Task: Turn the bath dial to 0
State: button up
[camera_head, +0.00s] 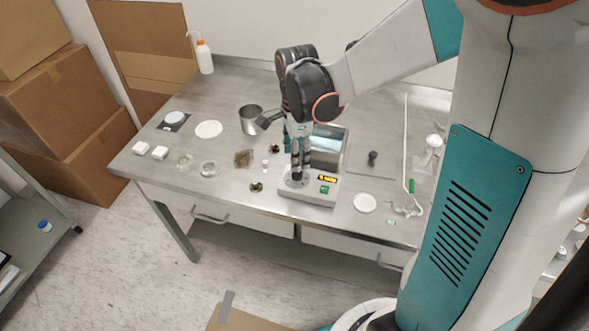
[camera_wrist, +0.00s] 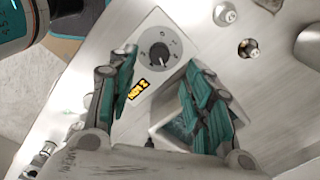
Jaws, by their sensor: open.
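In the wrist view my gripper (camera_wrist: 160,64) is open and empty. Its teal-padded fingers stand apart to the left and right of the dial, and I see no contact. The metal bath basin (camera_head: 329,145) stands behind the panel.
A metal beaker (camera_head: 251,120) and glass dishes (camera_head: 208,168) stand left of the bath. A white disc (camera_head: 365,202) and a stand with a rod (camera_head: 371,170) are on the right.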

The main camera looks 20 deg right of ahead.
aim_at(296, 173)
notch_tip(296, 173, down, 7)
jog(key=shift+r+b, duration=0.1)
jog(key=shift+b, duration=0.9)
jog(key=c, duration=1.1)
